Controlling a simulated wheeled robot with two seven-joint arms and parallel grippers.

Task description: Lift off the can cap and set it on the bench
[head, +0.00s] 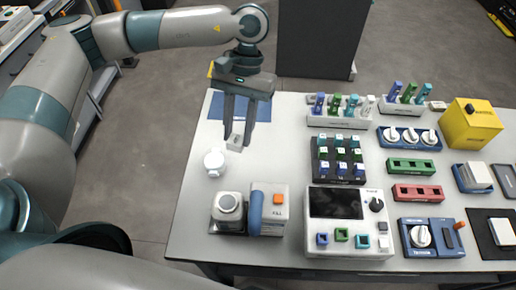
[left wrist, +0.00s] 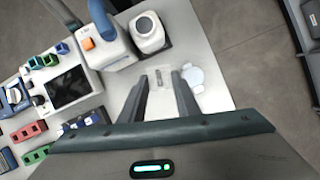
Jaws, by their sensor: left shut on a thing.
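My left gripper (head: 237,141) points down above the bench's left part. A small pale-grey piece (head: 235,142) shows between its fingertips, and the jaws are shut on it. In the left wrist view the fingers (left wrist: 159,77) frame a narrow grey piece (left wrist: 159,78). I cannot tell for sure whether this piece is the can cap. My right gripper is not in view.
A white device with a round top (head: 229,203) and a blue-and-white unit with an orange button (head: 268,209) stand in front. A screen device (head: 348,222), coloured racks and a yellow box (head: 469,125) fill the right. Bare bench surrounds the white can-like thing.

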